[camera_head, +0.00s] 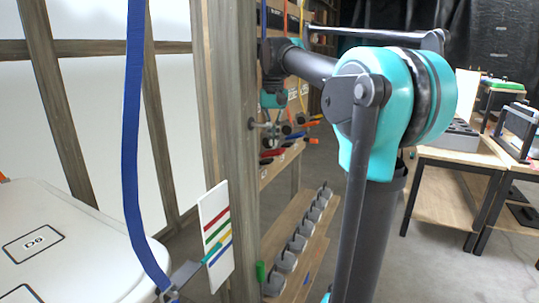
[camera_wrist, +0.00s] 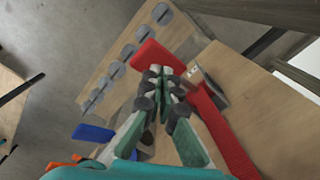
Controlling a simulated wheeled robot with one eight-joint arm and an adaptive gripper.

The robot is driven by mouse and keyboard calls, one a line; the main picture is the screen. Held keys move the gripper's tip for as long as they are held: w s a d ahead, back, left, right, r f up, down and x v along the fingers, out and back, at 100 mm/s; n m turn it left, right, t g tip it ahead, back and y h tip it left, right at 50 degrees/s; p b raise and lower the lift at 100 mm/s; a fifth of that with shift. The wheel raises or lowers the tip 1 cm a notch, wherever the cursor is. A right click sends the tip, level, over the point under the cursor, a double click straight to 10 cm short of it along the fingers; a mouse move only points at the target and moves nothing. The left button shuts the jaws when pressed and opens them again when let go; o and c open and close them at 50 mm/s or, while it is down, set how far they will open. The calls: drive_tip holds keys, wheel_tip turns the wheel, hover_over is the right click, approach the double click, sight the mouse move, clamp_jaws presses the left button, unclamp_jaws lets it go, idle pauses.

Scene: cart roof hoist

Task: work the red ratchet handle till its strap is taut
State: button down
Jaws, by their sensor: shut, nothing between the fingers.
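In the wrist view, the red ratchet handle (camera_wrist: 168,58) is a flat red lever just beyond my fingertips. Beside it on the right is a metal ratchet body (camera_wrist: 204,86), from which a red strap (camera_wrist: 222,130) runs down toward the lower right. My gripper (camera_wrist: 161,74) is shut and empty, its tips overlapping the near edge of the red handle in the picture; I cannot tell whether they touch. How tight the strap is cannot be told. In the head view, the ratchets are small and partly hidden behind a wooden post.
A blue handle (camera_wrist: 93,133) lies left of my fingers. A wooden shelf with several grey weights (camera_head: 297,243) stands below. The wooden post (camera_head: 231,110) bears a striped card (camera_head: 216,236); a blue strap (camera_head: 133,130) hangs left of it. A workbench (camera_head: 458,155) is at right.

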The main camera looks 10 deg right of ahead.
sight(275, 150)
idle(0.4)
drive_tip(key=shift+s+d+f, duration=0.1)
drive_tip(key=shift+d+f, duration=0.05)
drive_tip(key=shift+f, duration=1.55)
drive_tip(key=shift+s+d+f, duration=0.1)
drive_tip(key=shift+f, duration=1.55)
drive_tip(key=shift+w+a+r, duration=0.15)
drive_tip(key=shift+r, duration=1.55)
drive_tip(key=shift+w+a+r, duration=0.1)
drive_tip(key=shift+r, duration=1.6)
